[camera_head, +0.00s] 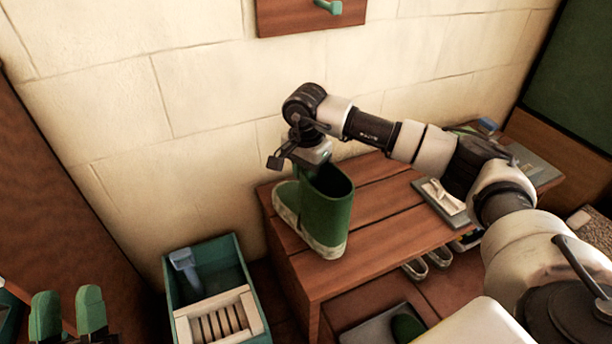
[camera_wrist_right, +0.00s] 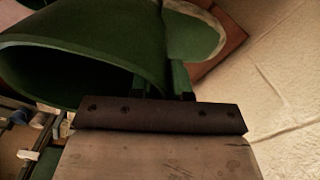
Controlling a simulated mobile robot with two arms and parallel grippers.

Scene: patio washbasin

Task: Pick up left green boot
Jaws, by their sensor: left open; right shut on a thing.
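A green boot (camera_head: 333,208) with a cream sole stands upright at the left end of the slatted wooden bench (camera_head: 375,247), toe to the left. My right gripper (camera_head: 308,165) is above its toe side, shut on the rim of the shaft. In the right wrist view, the boot's wide opening (camera_wrist_right: 75,60) lies left of the right gripper's fingers (camera_wrist_right: 168,82), with the rim between them. The toe and pale sole show beyond. My left gripper (camera_head: 68,315) is open and empty at the lower left, away from the boot.
A green crate (camera_head: 172,286) with a slatted wooden piece and a grey-blue tool stands on the floor left of the bench. A grey tray (camera_head: 441,201) lies on the bench. A stone wall is close behind; sandals (camera_head: 438,258) are below.

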